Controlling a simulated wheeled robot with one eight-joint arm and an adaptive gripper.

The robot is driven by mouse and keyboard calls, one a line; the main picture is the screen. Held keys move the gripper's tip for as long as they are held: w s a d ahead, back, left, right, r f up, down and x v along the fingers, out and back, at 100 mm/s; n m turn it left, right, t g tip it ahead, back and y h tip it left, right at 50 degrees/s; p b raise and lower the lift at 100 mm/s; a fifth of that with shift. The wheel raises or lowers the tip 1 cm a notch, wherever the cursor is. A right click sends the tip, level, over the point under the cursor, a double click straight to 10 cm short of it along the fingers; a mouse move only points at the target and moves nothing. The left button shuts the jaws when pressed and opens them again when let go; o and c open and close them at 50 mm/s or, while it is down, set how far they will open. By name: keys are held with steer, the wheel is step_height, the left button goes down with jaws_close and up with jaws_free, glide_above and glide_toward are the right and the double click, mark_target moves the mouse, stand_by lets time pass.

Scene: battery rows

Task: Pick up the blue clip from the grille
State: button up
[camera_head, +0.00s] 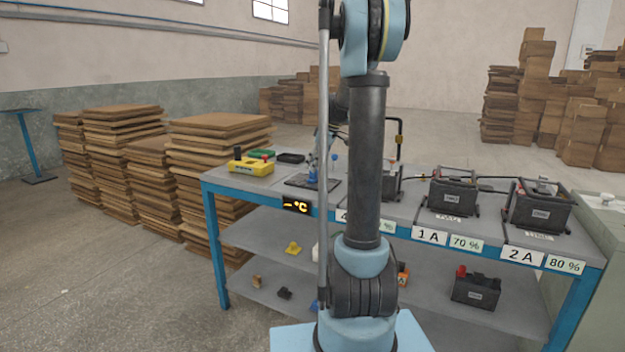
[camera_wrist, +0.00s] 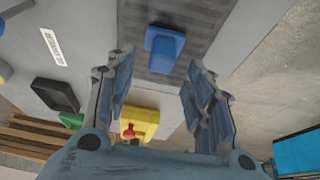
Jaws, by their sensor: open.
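The blue clip (camera_wrist: 165,42) lies on the dark ridged grille (camera_wrist: 200,12) in the wrist view, near the top centre. My gripper (camera_wrist: 160,62) is open, with one finger on each side of the picture. The clip shows between and beyond the fingertips, and neither finger appears to touch it. In the head view the grille (camera_head: 327,185) is a dark plate on the tabletop, partly behind my arm. Blue shapes show above it there, but I cannot tell clip from gripper.
A yellow box (camera_head: 250,166) with black and red knobs, a green tray (camera_head: 261,154) and a black tray (camera_head: 291,158) sit left of the grille. Several dark batteries (camera_head: 452,197) with cables stand to the right. Stacked boards (camera_head: 215,150) stand beside the table.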

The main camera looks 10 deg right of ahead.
mark_target(314, 175)
steer(key=shift+d+x, duration=0.2)
steer(key=shift+x, duration=1.7)
steer(key=shift+s, duration=0.1)
steer(key=shift+c, duration=0.3)
steer(key=c, duration=0.7)
steer(key=shift+c, duration=0.2)
